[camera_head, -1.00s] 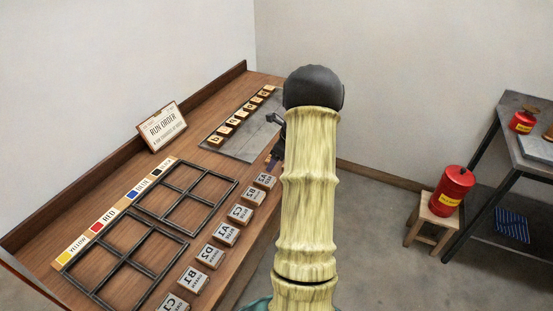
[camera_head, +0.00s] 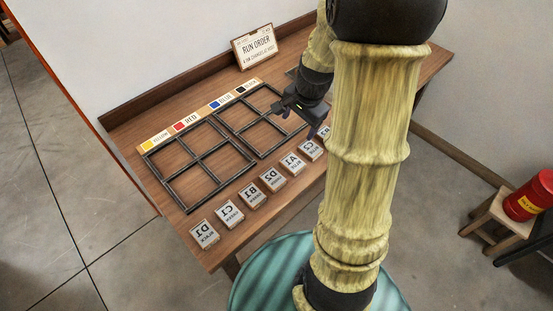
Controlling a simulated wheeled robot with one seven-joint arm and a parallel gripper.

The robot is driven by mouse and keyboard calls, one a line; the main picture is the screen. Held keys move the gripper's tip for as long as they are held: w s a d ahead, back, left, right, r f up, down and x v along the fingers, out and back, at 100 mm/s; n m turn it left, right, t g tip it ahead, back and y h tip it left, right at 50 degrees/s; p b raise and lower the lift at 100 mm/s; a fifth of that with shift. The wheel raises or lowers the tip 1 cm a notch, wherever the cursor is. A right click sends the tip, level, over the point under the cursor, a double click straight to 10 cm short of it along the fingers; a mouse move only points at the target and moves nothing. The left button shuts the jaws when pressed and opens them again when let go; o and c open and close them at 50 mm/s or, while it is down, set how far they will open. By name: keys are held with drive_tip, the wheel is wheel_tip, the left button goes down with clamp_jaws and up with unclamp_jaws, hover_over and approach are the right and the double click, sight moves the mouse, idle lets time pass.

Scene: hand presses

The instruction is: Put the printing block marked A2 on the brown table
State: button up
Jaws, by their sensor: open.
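The brown table (camera_head: 200,95) runs along the wall, with a row of printing blocks near its front edge. I read the blocks as D1 (camera_head: 204,233), C1 (camera_head: 229,212), B1 (camera_head: 252,193), D2 (camera_head: 273,178), A1 (camera_head: 292,161) and C2 (camera_head: 311,148). Another block (camera_head: 326,132) at the far end is partly hidden by my arm, and I cannot read its mark. I cannot make out A2; it may be behind my arm. My gripper (camera_head: 312,118) is open above the table, between the right black frame and the far end of the row. I see nothing held in it.
Two black divided frames (camera_head: 186,165) lie on the table behind the blocks, with a colour label strip (camera_head: 198,118) behind them. A run order sign (camera_head: 256,47) stands at the back. A red canister (camera_head: 528,196) sits on a wooden stool (camera_head: 497,225) at right.

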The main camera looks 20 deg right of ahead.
drive_tip(key=s+a+r+n, duration=0.1)
drive_tip(key=s+a+n, duration=0.9)
drive_tip(key=n, duration=0.2)
drive_tip(key=shift+s+a+n+h, duration=0.3)
drive_tip(key=shift+s+n, duration=0.05)
drive_tip(key=shift+n, duration=0.05)
drive_tip(key=shift+r, duration=0.1)
drive_tip(key=p+v, duration=0.4)
drive_tip(key=shift+w+r, duration=0.1)
drive_tip(key=shift+w, duration=0.3)
